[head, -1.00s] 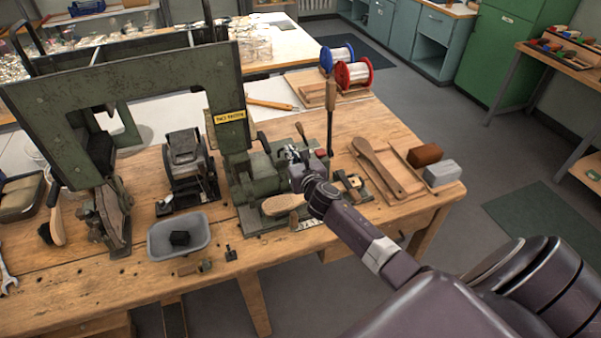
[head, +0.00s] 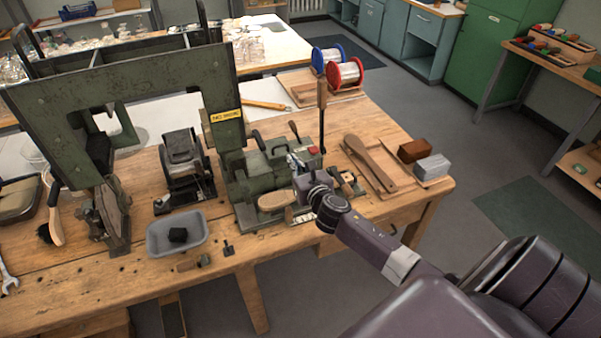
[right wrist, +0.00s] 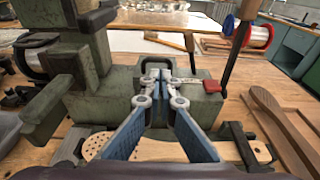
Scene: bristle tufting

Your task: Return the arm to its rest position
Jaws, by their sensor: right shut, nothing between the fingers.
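My right gripper (head: 294,161) is in front of the green tufting machine (head: 257,165), close to its near side. In the right wrist view its blue-grey fingers (right wrist: 165,76) come together at the tips, with nothing between them. The machine's green body (right wrist: 120,85) stands just beyond the fingertips; I cannot tell whether they touch it. A pale wooden brush block with holes (head: 275,200) lies at the machine's front. It also shows below the fingers in the right wrist view (right wrist: 100,148). My left gripper is not in view.
A grey bin (head: 160,248) with a dark block stands at the front left of the bench. A wooden paddle (head: 370,160) and a brown (head: 414,151) and a grey block (head: 432,167) lie to the right. Red (head: 345,74) and blue spools (head: 319,58) stand behind. An upright lever (head: 322,110) rises beside the machine.

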